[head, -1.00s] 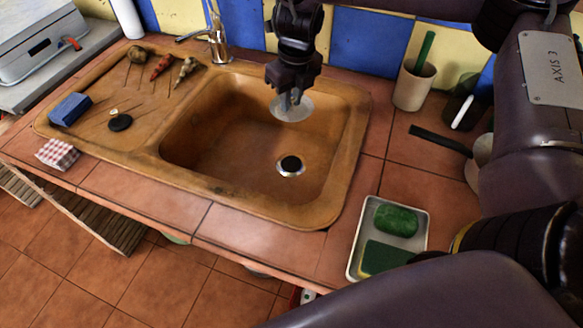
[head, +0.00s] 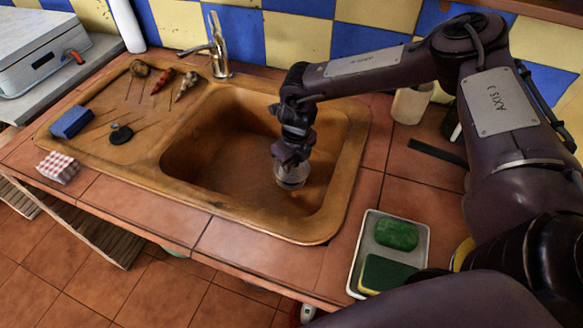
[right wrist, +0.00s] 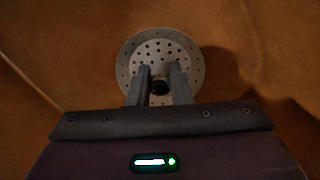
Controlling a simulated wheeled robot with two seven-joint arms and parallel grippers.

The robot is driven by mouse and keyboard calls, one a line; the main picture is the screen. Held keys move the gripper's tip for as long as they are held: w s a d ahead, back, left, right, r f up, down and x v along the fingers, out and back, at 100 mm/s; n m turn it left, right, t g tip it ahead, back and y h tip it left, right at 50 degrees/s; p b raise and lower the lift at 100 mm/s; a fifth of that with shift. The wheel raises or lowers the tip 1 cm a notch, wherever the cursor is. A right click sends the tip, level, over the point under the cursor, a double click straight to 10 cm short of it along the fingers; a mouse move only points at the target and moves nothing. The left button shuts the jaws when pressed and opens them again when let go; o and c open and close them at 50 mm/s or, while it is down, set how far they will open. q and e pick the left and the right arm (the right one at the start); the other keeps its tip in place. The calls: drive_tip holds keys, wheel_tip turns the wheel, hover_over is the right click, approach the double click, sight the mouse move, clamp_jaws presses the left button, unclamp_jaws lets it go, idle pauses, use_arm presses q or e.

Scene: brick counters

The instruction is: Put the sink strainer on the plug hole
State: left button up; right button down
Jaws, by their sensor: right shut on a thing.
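The sink strainer (right wrist: 160,62) is a round metal disc with holes and a dark knob. My right gripper (right wrist: 160,92) is shut on its knob. In the head view the strainer (head: 291,178) hangs below the right gripper (head: 292,160), down inside the sink basin (head: 225,150). The plug hole is hidden behind the strainer and gripper in the head view and does not show in the right wrist view. I cannot tell whether the strainer touches the basin floor. My left gripper is not in view.
A faucet (head: 217,55) stands behind the basin. A tray (head: 356,262) with a green soap and a sponge lies right of the sink. A beige cup (head: 408,104) stands behind.

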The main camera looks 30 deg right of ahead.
sight(295, 173)
drive_tip(key=shift+f, duration=1.35)
drive_tip(key=shift+f, duration=0.15)
drive_tip(key=c, duration=1.3)
unclamp_jaws()
drive_tip(key=r, duration=0.4)
drive_tip(key=s+r, duration=0.1)
drive_tip(key=r, duration=0.7)
drive_tip(key=shift+s+d+r, duration=0.15)
drive_tip(key=shift+s, duration=0.05)
drive_tip(key=shift+r, duration=0.1)
